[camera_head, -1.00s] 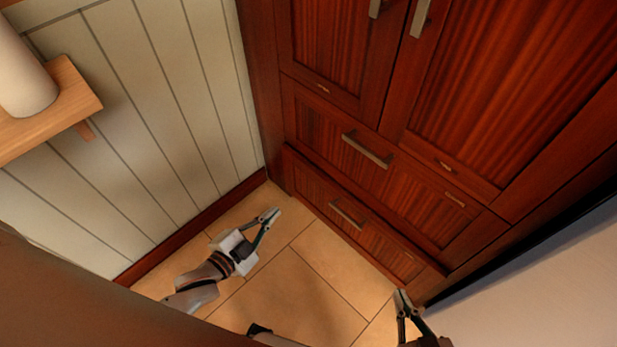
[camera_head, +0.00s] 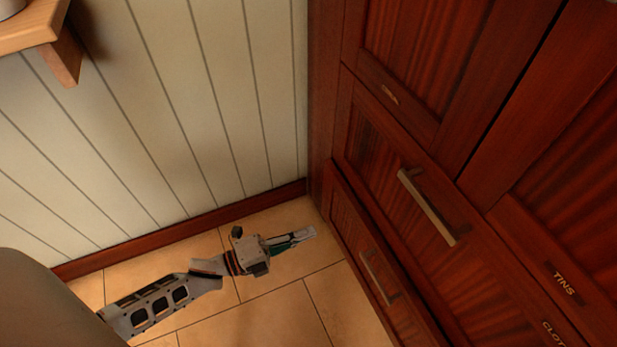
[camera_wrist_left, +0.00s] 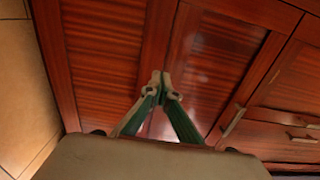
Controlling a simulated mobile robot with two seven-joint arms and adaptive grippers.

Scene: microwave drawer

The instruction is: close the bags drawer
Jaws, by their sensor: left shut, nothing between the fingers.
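The dark red wooden cabinet has two stacked drawers low down in the head view, an upper drawer (camera_head: 375,150) and a bottom drawer (camera_head: 350,225). No label that reads "bags" shows, so I cannot tell by name which is the bags drawer. The bottom drawer's front looks nearly flush; any small gap is hard to judge. My left gripper (camera_head: 308,233) is shut and empty, low over the floor, just left of the bottom drawer's front. In the left wrist view its fingertips (camera_wrist_left: 160,84) meet in front of red wood panels. My right gripper is out of view.
Bar handles sit on the upper drawer (camera_head: 428,207) and the bottom drawer (camera_head: 378,277). A "TINS" label (camera_head: 563,284) is at the right. A pale plank wall (camera_head: 170,120) and a wooden shelf (camera_head: 30,25) are at the left. The tiled floor (camera_head: 285,315) is clear.

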